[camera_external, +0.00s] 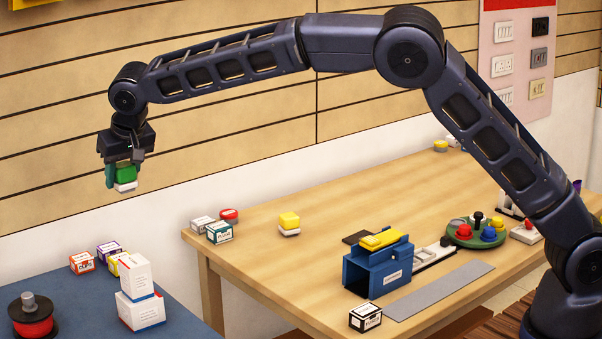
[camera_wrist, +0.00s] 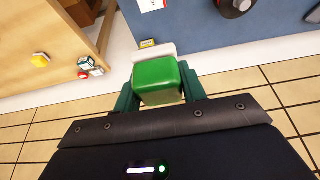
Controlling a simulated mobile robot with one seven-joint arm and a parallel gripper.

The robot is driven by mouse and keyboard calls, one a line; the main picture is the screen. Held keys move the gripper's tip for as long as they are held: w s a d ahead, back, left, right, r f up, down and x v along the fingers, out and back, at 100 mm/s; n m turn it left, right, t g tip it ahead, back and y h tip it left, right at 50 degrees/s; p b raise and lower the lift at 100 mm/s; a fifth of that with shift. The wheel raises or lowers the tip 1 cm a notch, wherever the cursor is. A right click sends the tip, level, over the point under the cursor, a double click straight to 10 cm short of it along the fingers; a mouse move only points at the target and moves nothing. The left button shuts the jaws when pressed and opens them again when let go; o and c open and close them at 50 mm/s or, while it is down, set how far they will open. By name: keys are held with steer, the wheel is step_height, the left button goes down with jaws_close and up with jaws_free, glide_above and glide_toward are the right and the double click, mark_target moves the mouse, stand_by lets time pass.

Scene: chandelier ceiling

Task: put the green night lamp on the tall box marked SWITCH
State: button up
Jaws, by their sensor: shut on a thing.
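The green night lamp (camera_external: 125,172), with a green top and a white base, is held in my gripper (camera_external: 122,180) high in the air. In the wrist view the lamp (camera_wrist: 157,73) sits between the two green fingers of my gripper (camera_wrist: 157,92). A tall white box (camera_external: 136,274) with red print stands on the blue table (camera_external: 75,330), at lower left. It appears to stand behind or on another white box (camera_external: 141,311); I cannot tell which. Their lettering is too small to read. My gripper is well above the table, apart from both boxes.
A red spool (camera_external: 32,321) and several small cartons (camera_external: 82,263) crowd the blue table. The wooden table (camera_external: 330,210) holds a yellow lamp (camera_external: 289,222), small boxes (camera_external: 219,232), a blue housing (camera_external: 376,272) and a green button disc (camera_external: 475,235). A gap separates the tables; a slatted wall (camera_external: 220,120) stands behind.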

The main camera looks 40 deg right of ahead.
mark_target(129, 256)
step_height(129, 256, down, 16)
steer(key=shift+r, duration=0.15)
stand_by(0.4)
steer(key=o, duration=0.9)
steer(key=shift+o, duration=0.4)
